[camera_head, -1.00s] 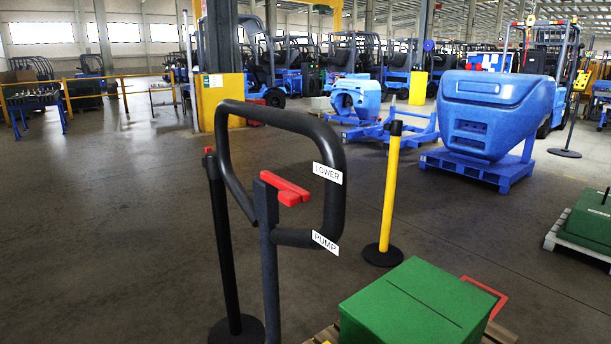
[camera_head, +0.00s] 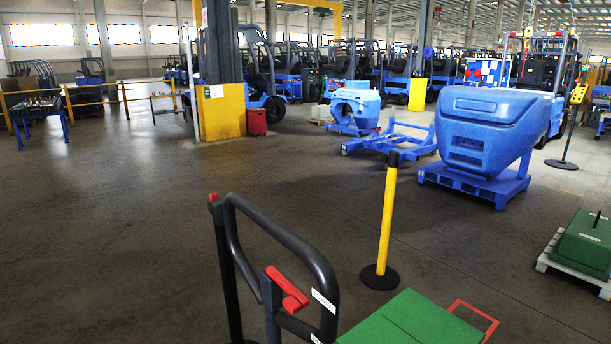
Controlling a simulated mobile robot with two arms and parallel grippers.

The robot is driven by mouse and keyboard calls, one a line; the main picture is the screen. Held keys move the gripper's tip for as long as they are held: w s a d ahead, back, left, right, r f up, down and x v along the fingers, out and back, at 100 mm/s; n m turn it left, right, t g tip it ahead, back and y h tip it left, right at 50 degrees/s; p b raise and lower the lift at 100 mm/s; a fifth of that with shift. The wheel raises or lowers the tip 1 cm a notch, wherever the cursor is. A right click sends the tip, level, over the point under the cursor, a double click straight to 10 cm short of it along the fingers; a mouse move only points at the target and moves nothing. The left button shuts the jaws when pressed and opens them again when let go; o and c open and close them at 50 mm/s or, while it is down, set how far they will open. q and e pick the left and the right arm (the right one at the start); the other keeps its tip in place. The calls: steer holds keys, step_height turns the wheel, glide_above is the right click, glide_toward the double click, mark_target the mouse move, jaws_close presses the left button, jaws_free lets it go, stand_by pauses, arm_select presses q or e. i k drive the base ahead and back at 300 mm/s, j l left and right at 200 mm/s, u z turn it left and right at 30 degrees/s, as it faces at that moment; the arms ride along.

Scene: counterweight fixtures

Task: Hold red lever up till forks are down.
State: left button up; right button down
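The red lever (camera_head: 288,289) sits on a dark post inside the black loop handle (camera_head: 285,238) of a pallet truck, low in the head view. A white label (camera_head: 324,299) on the handle's right side is seen at a slant and hard to read now. A green box (camera_head: 415,322) stands behind and right of the handle, cut by the bottom edge. The forks cannot be seen, so their height cannot be told. Neither of my grippers is in view, and nothing is seen touching the lever.
A black post with a red top (camera_head: 222,255) stands just left of the handle. A yellow post (camera_head: 387,215) stands behind the green box. A blue counterweight on a blue pallet (camera_head: 490,183) is at right, and another green block (camera_head: 587,245) lies on a pallet at far right. Floor at left is clear.

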mark_target(296, 300)
steer(key=j+z, duration=0.4)
steer(key=j, duration=0.15)
steer(key=j+z, duration=0.4)
steer(key=j, duration=0.15)
steer(key=k+j+z, duration=0.1)
steer(key=j+z, duration=0.35)
steer(key=j, duration=0.1)
